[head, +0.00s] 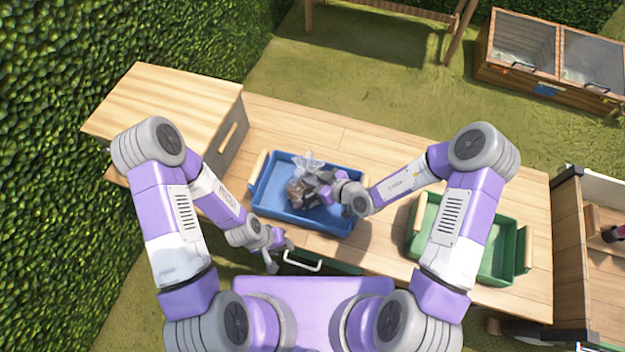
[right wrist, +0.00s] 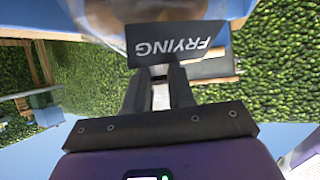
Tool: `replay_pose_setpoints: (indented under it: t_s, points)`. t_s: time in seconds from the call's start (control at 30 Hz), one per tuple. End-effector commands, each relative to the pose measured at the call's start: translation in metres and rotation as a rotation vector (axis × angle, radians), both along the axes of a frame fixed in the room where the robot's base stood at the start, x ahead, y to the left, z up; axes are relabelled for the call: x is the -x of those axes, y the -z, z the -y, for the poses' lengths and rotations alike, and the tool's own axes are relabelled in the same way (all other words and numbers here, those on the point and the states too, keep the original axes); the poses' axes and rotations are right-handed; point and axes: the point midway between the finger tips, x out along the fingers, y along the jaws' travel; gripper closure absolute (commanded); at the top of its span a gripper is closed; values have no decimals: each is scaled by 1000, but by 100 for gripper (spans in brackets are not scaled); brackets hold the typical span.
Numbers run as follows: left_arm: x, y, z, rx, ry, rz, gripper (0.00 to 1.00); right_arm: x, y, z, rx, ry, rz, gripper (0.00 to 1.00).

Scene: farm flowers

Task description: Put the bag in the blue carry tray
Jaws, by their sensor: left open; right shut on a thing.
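The blue carry tray (head: 340,223) stands on the wooden table with light wooden handles at its ends. The bag (head: 296,190), clear plastic with brownish contents, is over the tray's left half, within its rim as seen from above. I cannot tell if it touches the tray floor. My right gripper (head: 321,192) is shut on the bag. In the right wrist view the bag's black label (right wrist: 172,43) reading "FRYING" is just beyond the fingers. My left gripper (head: 275,256) is open and empty near the table's front edge, in front of the tray.
A green tray (head: 496,262) stands on the table to the right, partly hidden by my right arm. A wooden box (head: 170,100) is at the table's left end. The tabletop behind the blue tray (head: 330,137) is bare. A hedge borders the left.

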Motion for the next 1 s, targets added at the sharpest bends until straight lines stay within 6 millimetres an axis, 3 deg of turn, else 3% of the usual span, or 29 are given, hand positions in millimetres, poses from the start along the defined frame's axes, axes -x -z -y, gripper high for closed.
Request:
replay_pose_setpoints:
  t_s: [0.37,0.4,0.53,0.87,1.0]
  points:
    - [0,0,0,0,0,0,57,-1,3,-1,-4,-1,5,100]
    - [0,0,0,0,0,0,57,0,4,0,-1,0,2,72]
    - [0,1,0,0,0,0,57,0,4,0,-1,0,2,52]
    - [0,1,0,0,0,0,57,-1,2,0,0,0,3,51]
    - [0,-5,0,0,0,0,57,7,-7,11,0,4,0,51]
